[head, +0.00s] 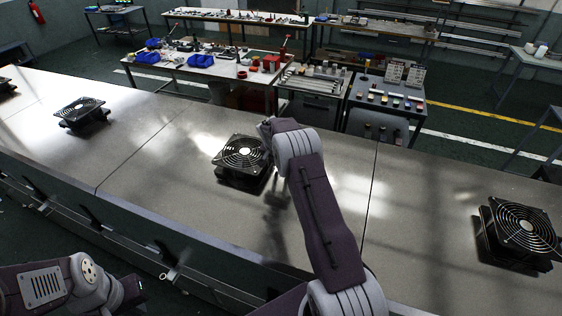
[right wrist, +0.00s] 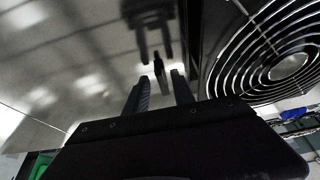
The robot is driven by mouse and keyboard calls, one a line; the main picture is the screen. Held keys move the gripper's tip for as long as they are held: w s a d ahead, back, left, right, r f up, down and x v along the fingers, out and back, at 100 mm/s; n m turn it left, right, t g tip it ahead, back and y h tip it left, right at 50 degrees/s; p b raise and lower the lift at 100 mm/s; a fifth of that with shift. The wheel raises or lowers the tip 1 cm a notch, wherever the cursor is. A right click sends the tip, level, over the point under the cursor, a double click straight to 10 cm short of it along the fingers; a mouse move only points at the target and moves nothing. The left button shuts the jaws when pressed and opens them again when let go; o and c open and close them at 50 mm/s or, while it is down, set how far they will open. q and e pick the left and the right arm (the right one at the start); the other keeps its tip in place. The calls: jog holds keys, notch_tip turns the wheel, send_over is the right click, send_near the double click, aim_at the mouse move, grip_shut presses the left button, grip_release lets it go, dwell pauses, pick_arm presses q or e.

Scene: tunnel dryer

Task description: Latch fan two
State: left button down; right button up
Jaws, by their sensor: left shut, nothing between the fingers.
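A black square fan (head: 240,158) with a round ring grille sits on the steel bench top in the middle of the head view. My right arm reaches over to its right side, and the arm hides the gripper there. In the right wrist view the fan grille (right wrist: 272,55) fills the upper right. My right gripper (right wrist: 160,82) has its two fingers apart beside the fan's dark side. A small dark upright piece (right wrist: 160,68) shows beyond the gap; I cannot tell whether it is a latch. My left gripper (head: 134,290) is low at the left, shut and empty, away from the fans.
Other fans stand along the bench (head: 140,145): one to the left (head: 82,112), one at the right (head: 522,228), and one cut off at the left edge. Dark brackets line the bench's front edge. Work tables with blue bins (head: 200,61) stand behind, clear of the arms.

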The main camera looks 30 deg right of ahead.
jog(key=shift+s+r, duration=0.15)
jog(key=shift+s, duration=0.15)
jog(key=c, duration=0.4)
grip_shut()
jog(key=shift+w+a, duration=0.2)
jog(key=shift+w, duration=0.05)
pick_arm(q)
jog(key=shift+s+a, duration=0.15)
pick_arm(e)
jog(key=shift+s, duration=0.1)
pick_arm(q)
jog(key=shift+f, duration=0.1)
pick_arm(e)
jog(key=shift+d, duration=0.1)
